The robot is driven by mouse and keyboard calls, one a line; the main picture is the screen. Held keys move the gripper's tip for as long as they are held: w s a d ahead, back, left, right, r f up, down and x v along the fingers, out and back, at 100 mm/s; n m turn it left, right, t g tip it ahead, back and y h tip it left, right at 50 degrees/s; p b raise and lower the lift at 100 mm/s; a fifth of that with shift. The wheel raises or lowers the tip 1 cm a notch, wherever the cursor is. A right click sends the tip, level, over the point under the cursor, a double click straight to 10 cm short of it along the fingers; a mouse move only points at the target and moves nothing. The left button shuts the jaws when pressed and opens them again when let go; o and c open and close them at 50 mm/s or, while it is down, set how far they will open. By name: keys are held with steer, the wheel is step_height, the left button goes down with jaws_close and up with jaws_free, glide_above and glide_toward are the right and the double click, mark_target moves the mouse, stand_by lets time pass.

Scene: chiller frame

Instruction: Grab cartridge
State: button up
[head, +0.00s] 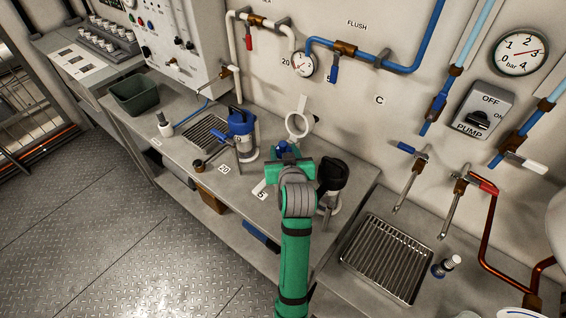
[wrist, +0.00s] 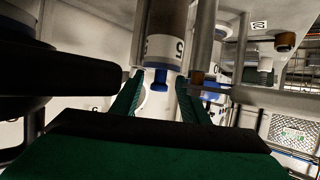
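In the wrist view, a grey cylindrical cartridge (wrist: 165,30) carries a white band marked 5, a blue rim and a small blue knob on its near end. My gripper (wrist: 160,88) is open. Its two green fingers stand apart on either side of the blue knob, with the fingertips close to the cartridge end. I cannot tell whether they touch it. In the head view, my green gripper (head: 287,161) is above the counter, and a blue top (head: 283,147) shows just behind it. The rest of that thing is hidden by my gripper.
A blue-topped clear housing (head: 242,133) stands left of my gripper, and a white ring stand (head: 300,124) behind it. A black-topped holder (head: 332,178) is close on the right. A sink grate (head: 387,258) lies further right. Pipes line the wall.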

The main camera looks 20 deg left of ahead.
jaws_close()
steer(key=shift+r, duration=0.1)
